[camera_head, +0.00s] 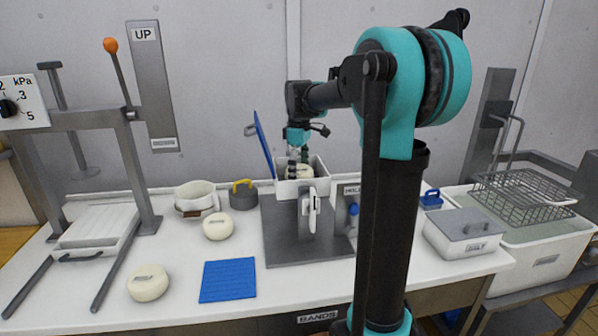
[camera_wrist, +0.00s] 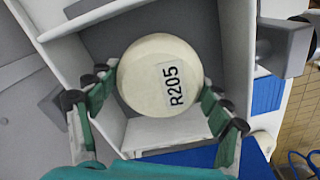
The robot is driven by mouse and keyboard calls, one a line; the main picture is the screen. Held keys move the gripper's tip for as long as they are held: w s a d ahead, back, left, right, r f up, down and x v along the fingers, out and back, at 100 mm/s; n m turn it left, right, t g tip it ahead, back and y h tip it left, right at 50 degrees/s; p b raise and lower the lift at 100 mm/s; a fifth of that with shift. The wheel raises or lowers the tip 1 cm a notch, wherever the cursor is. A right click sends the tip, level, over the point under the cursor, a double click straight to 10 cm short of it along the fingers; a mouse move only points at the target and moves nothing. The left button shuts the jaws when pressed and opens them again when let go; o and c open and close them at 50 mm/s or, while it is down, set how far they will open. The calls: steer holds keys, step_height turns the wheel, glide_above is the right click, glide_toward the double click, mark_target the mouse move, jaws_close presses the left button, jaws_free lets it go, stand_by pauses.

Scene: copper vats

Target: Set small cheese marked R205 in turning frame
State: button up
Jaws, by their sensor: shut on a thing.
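The small cheese marked R205 (camera_wrist: 150,75) is a pale round wheel, its label clear in the wrist view. It is inside the white box of the turning frame (camera_head: 287,187); it also shows in the head view (camera_head: 304,171), partly hidden by my fingers. My gripper (camera_head: 298,158) reaches down into the box from above. In the wrist view its green fingers (camera_wrist: 158,106) are shut on the cheese from both sides. The frame's blue lid (camera_head: 264,143) stands tilted open at the left of the box. Whether the cheese touches the box floor, I cannot tell.
A blue mat (camera_head: 228,280) lies before the frame. A press stands left; a lidded salt box (camera_head: 465,235) stands right.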

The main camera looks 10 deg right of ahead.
steer(key=shift+f, duration=0.15)
steer(key=o, duration=1.6)
steer(key=shift+c, duration=0.2)
steer(key=shift+r, duration=3.5)
